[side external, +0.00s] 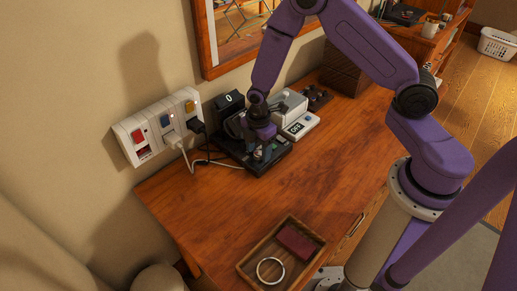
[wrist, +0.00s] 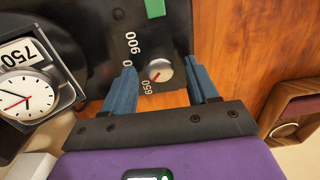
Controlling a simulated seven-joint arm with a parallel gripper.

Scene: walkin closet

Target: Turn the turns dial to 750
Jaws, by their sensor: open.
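The turns dial (wrist: 163,68) is a small silver knob on a black panel (wrist: 95,22) in the wrist view. Its red pointer mark faces down-left, near the 650 label. A 900 label sits up-left of the knob. Another label between them is mostly hidden by the left finger; only a 0 shows. My gripper (wrist: 160,66) is open, its blue fingers on either side of the knob with gaps visible. In the side view, my gripper (side external: 261,150) is low over the black device (side external: 267,166), and the knob is hard to make out.
A white device (side external: 299,127) stands behind the black device. Cables run to the wall sockets (side external: 158,126). A wooden tray (side external: 259,255) lies at the front. The middle tabletop is clear.

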